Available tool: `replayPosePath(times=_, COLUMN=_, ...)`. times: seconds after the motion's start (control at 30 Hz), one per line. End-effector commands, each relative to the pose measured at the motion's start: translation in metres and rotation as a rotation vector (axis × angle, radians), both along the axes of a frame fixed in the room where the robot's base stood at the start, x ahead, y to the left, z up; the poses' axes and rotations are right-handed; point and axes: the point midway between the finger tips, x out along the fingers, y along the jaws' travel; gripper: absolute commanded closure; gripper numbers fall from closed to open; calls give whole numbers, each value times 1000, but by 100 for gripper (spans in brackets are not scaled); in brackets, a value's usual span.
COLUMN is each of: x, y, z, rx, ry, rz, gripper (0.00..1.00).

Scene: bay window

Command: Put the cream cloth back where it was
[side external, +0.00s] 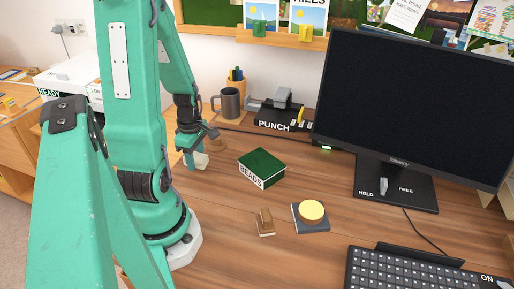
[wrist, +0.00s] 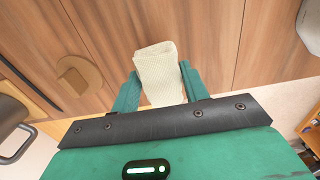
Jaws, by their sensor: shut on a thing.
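My gripper (side external: 197,150) is low over the left part of the desk. In the wrist view, its two green fingers (wrist: 159,88) are shut on the cream cloth (wrist: 157,62), one finger on each side. The cloth is pale and ribbed, and sticks out past the fingertips. In the side view the cloth (side external: 200,161) is a small pale patch under my gripper, partly hidden by it. I cannot tell whether it touches the desk.
A grey mug (side external: 229,103) stands behind. A green box (side external: 262,166) marked BEADS is to the right, then a wooden block (side external: 265,222) and a yellow round thing (side external: 311,211) on a dark square. Bare desk lies between.

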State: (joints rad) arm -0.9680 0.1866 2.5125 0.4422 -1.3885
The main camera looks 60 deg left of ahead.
Motion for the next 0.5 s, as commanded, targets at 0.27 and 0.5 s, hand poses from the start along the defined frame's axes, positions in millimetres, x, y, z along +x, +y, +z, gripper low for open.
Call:
replayPosePath(times=0.27, x=0, y=0, z=-18, rx=-1, ry=1, rz=0, gripper=77)
replayPosePath(times=0.5, x=0, y=0, z=-19, rx=0, ry=0, rz=0, gripper=77)
